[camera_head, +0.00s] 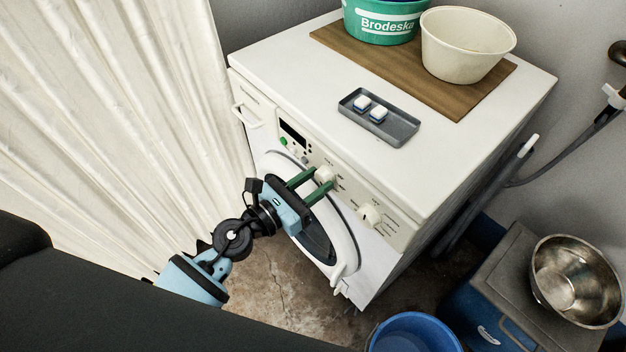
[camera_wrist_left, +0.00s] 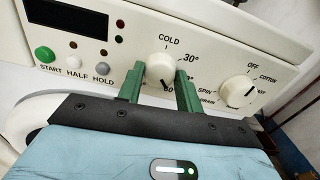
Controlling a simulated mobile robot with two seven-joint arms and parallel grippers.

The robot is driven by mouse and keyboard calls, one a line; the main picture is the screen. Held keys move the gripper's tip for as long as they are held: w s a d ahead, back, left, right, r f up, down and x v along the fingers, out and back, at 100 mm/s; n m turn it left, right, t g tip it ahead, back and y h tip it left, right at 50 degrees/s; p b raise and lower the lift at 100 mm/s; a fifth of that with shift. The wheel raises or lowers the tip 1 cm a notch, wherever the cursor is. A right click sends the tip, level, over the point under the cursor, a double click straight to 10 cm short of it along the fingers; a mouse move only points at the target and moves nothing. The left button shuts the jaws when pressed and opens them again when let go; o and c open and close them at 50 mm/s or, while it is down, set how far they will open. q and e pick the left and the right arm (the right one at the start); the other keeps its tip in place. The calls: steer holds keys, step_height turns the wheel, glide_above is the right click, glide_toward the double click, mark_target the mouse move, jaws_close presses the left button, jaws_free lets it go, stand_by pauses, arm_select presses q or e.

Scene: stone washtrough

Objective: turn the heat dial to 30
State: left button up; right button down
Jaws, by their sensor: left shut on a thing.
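The heat dial (camera_wrist_left: 160,66) is a round cream knob on the washing machine's front panel, labelled COLD at its top, 30° at its upper right and 60° below. A dark pointer mark on its lower part faces roughly toward the 60° label, which a finger partly hides. It also shows in the head view (camera_head: 325,174). My left gripper (camera_wrist_left: 160,78) has its two green fingers on either side of the knob, shut on it. In the head view the left gripper (camera_head: 321,178) reaches up to the panel from the lower left. My right gripper is not in view.
A second dial (camera_wrist_left: 238,91) sits right of the heat dial, and buttons (camera_wrist_left: 74,62) sit left. The washing machine (camera_head: 300,65) carries a grey tray (camera_head: 400,134) and tubs on a board. A curtain (camera_head: 110,110) hangs left. A blue bucket (camera_head: 415,333) stands at lower right.

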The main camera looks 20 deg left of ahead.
arm_select(q)
steer(key=n+p, duration=0.1)
steer(key=n, duration=0.2)
steer(key=shift+n, duration=0.4)
steer(key=n+p, duration=0.2)
steer(key=n, duration=0.2)
steer(key=shift+n, duration=0.3)
steer(key=n+p, duration=0.1)
steer(key=n, duration=0.3)
steer(key=shift+f+n+p, duration=0.1)
steer(key=shift+n+p, duration=0.85)
steer(key=shift+n, duration=1.45)
steer(key=o, duration=1)
